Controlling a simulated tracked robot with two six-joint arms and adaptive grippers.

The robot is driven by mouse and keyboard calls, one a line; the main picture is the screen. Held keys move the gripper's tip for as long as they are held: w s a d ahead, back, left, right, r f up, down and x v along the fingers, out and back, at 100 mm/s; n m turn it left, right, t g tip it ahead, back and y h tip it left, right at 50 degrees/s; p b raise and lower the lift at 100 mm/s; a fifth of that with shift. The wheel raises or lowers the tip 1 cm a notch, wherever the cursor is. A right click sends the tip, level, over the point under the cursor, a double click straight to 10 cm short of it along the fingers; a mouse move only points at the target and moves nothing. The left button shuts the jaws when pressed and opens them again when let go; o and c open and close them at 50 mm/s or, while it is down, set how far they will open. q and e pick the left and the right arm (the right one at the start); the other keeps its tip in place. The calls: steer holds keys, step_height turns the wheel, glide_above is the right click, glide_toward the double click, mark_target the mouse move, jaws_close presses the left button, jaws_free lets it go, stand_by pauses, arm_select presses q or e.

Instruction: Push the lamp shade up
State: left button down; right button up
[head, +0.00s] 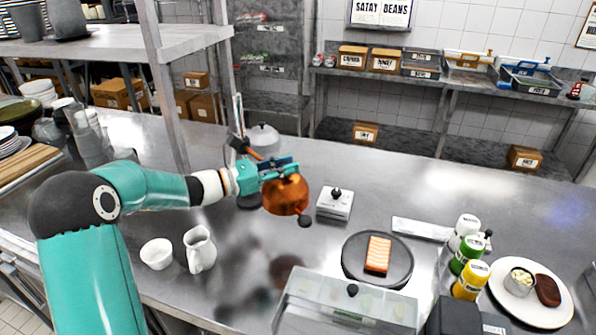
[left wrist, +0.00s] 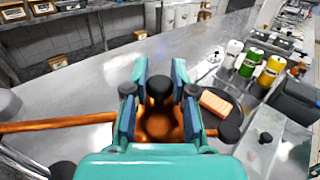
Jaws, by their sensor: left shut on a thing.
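The copper lamp shade (head: 287,195) hangs above the steel counter near the middle of the head view, its round dark knob (head: 305,221) at the lower right. My left gripper (head: 279,170) is at the top of the shade and shut on it. In the left wrist view, the fingers (left wrist: 159,98) stand on both sides of a dark cap, with the copper shade (left wrist: 158,128) below and between them. A copper lamp arm (left wrist: 60,124) runs in from the left there. The fingers hide part of the shade. My right gripper is in neither view.
A white box with a black knob (head: 335,204) stands just right of the shade. A white jug (head: 200,249) and bowl (head: 157,254) are at the front left. A dark round plate (head: 353,266) with salmon, several bottles and a clear-lidded container (head: 300,308) are at the front right.

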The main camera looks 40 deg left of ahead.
arm_select(q)
step_height(320, 180, up, 4)
steer(key=shift+f+p, duration=0.2)
steer(key=shift+p, duration=0.35)
steer(key=shift+a+r, duration=0.1)
steer(key=shift+r, duration=0.1)
steer(key=c, duration=1)
jaws_free()
steer(key=shift+s, duration=0.1)
steer(key=shift+o, duration=0.2)
steer(key=shift+f, duration=0.15)
steer(key=shift+s, duration=0.15)
steer(key=v, duration=1.1)
steer(key=shift+s+a, duration=0.15)
steer(key=shift+s, duration=0.1)
